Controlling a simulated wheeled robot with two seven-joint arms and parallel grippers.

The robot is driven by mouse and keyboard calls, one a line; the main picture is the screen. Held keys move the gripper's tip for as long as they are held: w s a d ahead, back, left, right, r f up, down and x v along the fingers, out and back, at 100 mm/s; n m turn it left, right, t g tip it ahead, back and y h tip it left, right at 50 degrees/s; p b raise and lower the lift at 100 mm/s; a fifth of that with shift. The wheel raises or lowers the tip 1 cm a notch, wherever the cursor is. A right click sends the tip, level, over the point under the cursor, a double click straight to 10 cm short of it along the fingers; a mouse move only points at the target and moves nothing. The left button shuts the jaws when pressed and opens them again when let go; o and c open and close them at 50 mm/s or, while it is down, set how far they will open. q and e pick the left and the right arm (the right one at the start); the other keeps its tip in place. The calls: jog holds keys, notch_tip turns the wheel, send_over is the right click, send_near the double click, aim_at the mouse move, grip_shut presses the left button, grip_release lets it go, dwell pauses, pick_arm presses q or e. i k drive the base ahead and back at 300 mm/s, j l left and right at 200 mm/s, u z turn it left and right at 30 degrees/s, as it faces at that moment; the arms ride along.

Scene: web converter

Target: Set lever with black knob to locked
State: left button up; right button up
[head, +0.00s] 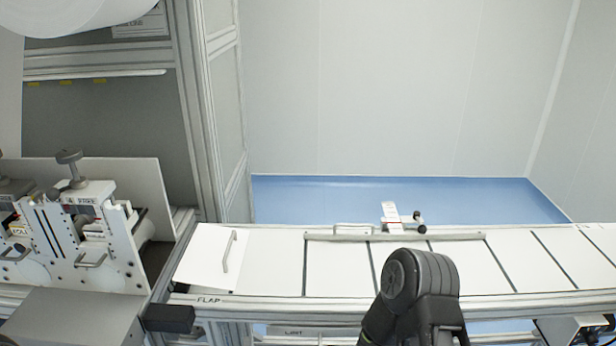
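A small lever with a black knob (417,216) sits on the far rail of the white conveyor, right of centre. A second dark round part (422,229) shows just below the knob. The lever is too small to tell which position it is in. A dark rounded link of my arm rises from the bottom edge, in front of the conveyor and below the lever. Neither of my grippers can be made out.
The conveyor (335,270) has white panels split by dark gaps. A white flap with a handle (228,252) is at its left end. A machine unit with black knobs and metal handles (80,225) stands at the left. Blue floor (320,200) is open behind the conveyor.

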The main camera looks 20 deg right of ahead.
aim_at(422, 229)
jog(key=z, duration=1.35)
